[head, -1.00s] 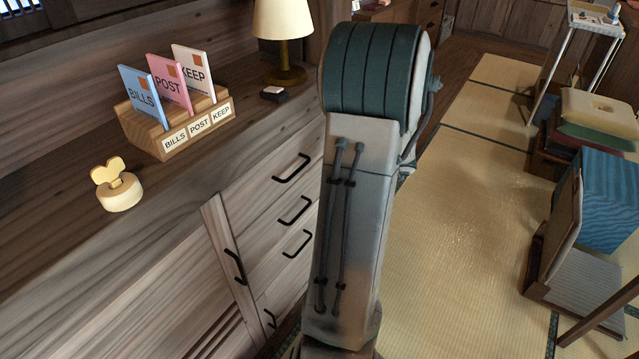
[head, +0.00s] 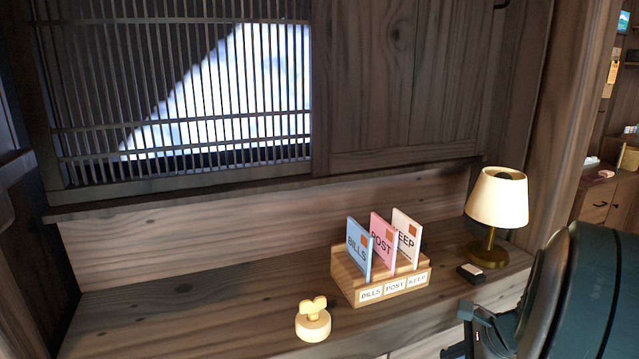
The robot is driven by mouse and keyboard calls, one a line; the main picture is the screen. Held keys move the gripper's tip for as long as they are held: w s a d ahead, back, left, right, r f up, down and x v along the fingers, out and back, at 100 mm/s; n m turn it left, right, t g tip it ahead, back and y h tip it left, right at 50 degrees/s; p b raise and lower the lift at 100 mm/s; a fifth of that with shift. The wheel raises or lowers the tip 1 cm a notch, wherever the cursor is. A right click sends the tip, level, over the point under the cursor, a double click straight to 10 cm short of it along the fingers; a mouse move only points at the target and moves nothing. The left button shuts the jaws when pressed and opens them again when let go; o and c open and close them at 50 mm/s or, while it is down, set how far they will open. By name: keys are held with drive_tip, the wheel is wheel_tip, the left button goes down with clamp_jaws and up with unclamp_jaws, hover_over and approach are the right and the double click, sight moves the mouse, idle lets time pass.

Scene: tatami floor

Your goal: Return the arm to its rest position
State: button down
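My arm shows at the lower right of the head view as a large dark teal rounded joint (head: 590,290). Dark bracket-like parts of it (head: 485,330) reach left, in front of the cabinet's front edge. The lower arm links are cut off by the frame. I do not see my gripper's fingers, so I cannot tell whether they hold anything. A wooden letter rack (head: 395,290) stands on the cabinet top with a blue BILLS card (head: 358,250), a pink POST card (head: 382,242) and a white KEEP card (head: 406,238) upright in it.
A cream wind-up-key-shaped object (head: 313,320) stands in front of the rack. A lamp (head: 498,200) and a small dark block with a pale top (head: 483,273) are at the right, near my arm. A slatted window (head: 190,90) is behind. The cabinet top (head: 200,310) left of the rack is clear.

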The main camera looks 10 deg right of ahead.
drive_tip(key=s+a+r+n+g+h+p, duration=0.1)
drive_tip(key=s+a+r+n+p, duration=0.3)
drive_tip(key=a+r+n, duration=0.4)
drive_tip(key=s+a+r+n+g+h+p, duration=0.1)
drive_tip(key=s+a+r+n+h+p, duration=0.2)
drive_tip(key=n, duration=1)
drive_tip(key=s+a+r+p, duration=0.2)
drive_tip(key=a+r+p, duration=0.1)
drive_tip(key=a+r, duration=0.2)
drive_tip(key=shift+a+r+n, duration=0.25)
drive_tip(key=shift+a+n, duration=0.05)
drive_tip(key=shift+n, duration=0.1)
